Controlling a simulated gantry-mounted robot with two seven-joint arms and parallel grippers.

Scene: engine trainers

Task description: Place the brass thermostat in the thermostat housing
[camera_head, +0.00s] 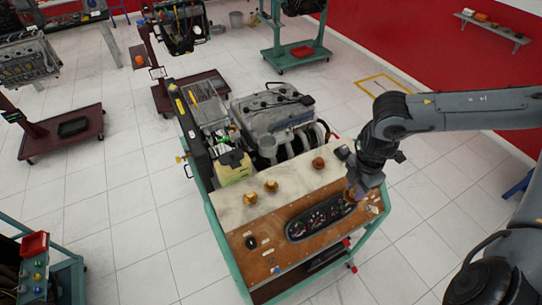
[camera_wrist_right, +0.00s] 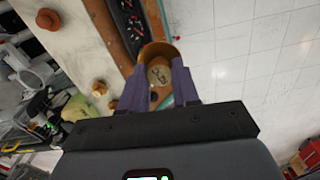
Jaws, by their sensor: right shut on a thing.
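My right gripper (camera_head: 355,190) is shut on a round brass piece, which looks like the brass thermostat (camera_wrist_right: 158,52). The piece sits between the two fingertips in the right wrist view, its round face showing. In the head view the gripper is at the right end of the panel, beside the gauge cluster, and mostly hides the piece. I cannot tell its height above the panel. A grey engine (camera_head: 272,112) stands behind the panel. A grey round opening (camera_head: 266,147) at its front may be the thermostat housing, but I cannot be sure. My left gripper is not in view.
Two brass pieces (camera_head: 271,186) (camera_head: 250,198) and a reddish-brown one (camera_head: 318,163) stand on the pale top (camera_head: 290,205). A dark gauge cluster (camera_head: 320,216) is set in the brown panel. A yellow-green container (camera_head: 233,167) stands left. Other engine stands are farther back.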

